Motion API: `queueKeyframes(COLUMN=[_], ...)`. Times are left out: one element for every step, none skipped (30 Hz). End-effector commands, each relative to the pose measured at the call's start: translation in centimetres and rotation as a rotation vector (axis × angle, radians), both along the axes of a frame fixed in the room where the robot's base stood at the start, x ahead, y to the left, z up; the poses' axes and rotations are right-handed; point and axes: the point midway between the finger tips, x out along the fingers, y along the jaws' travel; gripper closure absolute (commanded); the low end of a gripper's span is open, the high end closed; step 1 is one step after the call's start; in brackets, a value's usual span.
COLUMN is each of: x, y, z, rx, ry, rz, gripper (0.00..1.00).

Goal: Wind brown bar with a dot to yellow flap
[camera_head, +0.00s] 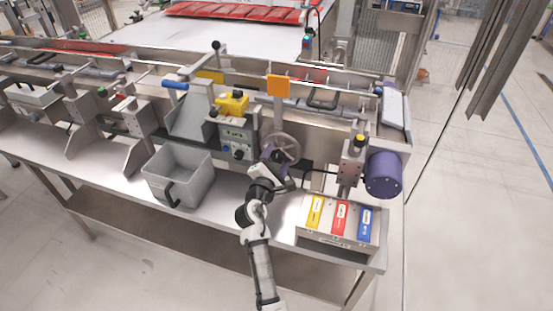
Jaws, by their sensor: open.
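My gripper (275,154) is open at the end of my arm, in front of the metal handwheel (294,140). It overlaps the wheel's lower left in the picture; I cannot tell whether it touches it. I cannot make out a brown bar with a dot for certain. A yellow flap-like label (315,211) lies beside a red one (340,217) and a blue one (365,224) on the box at the bench's front right. A yellow plate (210,77) also shows behind the machine, and I cannot tell which is the yellow flap.
A grey bin (179,177) stands left of my arm on the steel bench. A control panel (237,141) with a yellow block (233,103) above it is left of the wheel. An orange plate (278,85) rises above the wheel. A purple motor (383,174) is at the right.

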Motion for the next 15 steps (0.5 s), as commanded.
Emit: queueKeyframes(x=[-0.01, -0.01, -0.01, -0.02, -0.02, -0.02, -0.02, -0.02, -0.03, -0.03, -0.03, -0.03, -0.03, -0.03, -0.03], y=[0.0, 0.0, 0.01, 0.01, 0.01, 0.01, 0.01, 0.01, 0.01, 0.01, 0.01, 0.01, 0.01, 0.01, 0.01], z=[0.0, 0.0, 0.01, 0.01, 0.01, 0.02, 0.02, 0.02, 0.02, 0.02, 0.02, 0.02, 0.02, 0.02, 0.02], rx=[0.0, 0.0, 0.0, 0.0, 0.0, 0.0, 0.0, 0.0, 0.0, 0.0, 0.0, 0.0, 0.0, 0.0, 0.0], ry=[0.0, 0.0, 0.0, 0.0, 0.0, 0.0, -0.001, -0.001, -0.001, -0.001, -0.001, -0.001, -0.001, -0.001, -0.001], rz=[0.0, 0.0, 0.0, 0.0, 0.0, 0.0, 0.001, 0.001, 0.001, 0.001, 0.001, 0.001, 0.001, 0.001, 0.001], gripper=[0.39, 0.39, 0.39, 0.43, 0.47, 0.52, 0.56, 0.6, 0.65, 0.69, 0.73, 0.78, 0.82, 0.83, 0.83])
